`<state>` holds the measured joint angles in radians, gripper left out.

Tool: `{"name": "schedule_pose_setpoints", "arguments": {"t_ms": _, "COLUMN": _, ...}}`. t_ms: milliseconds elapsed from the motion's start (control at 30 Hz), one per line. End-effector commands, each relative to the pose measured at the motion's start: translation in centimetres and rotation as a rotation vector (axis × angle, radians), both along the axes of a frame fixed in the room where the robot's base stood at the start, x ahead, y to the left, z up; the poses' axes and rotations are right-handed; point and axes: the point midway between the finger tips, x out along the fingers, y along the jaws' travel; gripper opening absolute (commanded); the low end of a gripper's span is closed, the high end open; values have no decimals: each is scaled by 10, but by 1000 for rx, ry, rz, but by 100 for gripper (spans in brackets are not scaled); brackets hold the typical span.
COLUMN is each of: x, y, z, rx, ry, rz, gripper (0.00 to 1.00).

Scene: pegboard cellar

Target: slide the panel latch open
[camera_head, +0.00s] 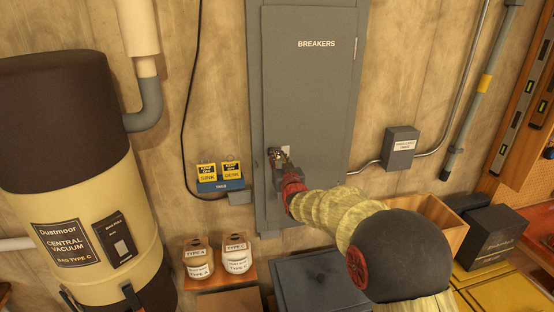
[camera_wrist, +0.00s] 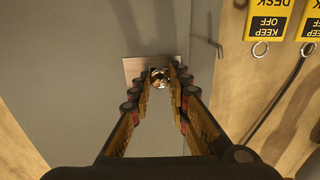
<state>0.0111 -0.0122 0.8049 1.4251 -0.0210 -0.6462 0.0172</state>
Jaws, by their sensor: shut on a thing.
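The grey breaker panel (camera_head: 308,100) is mounted on the wall, its door marked BREAKERS. A small latch sits low on the door's left side. In the wrist view the latch shows as a shiny round metal knob (camera_wrist: 159,78) on a pale plate (camera_wrist: 134,68). My gripper (camera_head: 277,158) reaches the latch from below right. In the wrist view my gripper (camera_wrist: 160,80) has its fingertips on either side of the knob, shut on it. The fingers hide part of the knob and plate.
Yellow KEEP OFF tags (camera_head: 219,171) hang left of the panel. A cream and brown central vacuum (camera_head: 80,180) stands at the left. A small grey box (camera_head: 400,148) with conduit is on the wall at right. Boxes and jars (camera_head: 237,259) stand below.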

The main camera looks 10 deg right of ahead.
Motion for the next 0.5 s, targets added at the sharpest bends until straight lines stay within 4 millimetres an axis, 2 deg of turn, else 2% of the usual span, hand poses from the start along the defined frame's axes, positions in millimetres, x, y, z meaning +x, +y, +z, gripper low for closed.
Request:
{"name": "schedule_pose_setpoints", "arguments": {"t_ms": 200, "x": 0, "y": -24, "z": -2, "rx": 0, "ry": -3, "rz": -3, "gripper": 0}}
{"name": "schedule_pose_setpoints", "arguments": {"t_ms": 500, "x": 0, "y": -30, "z": 0, "rx": 0, "ry": -1, "rz": -3, "gripper": 0}}
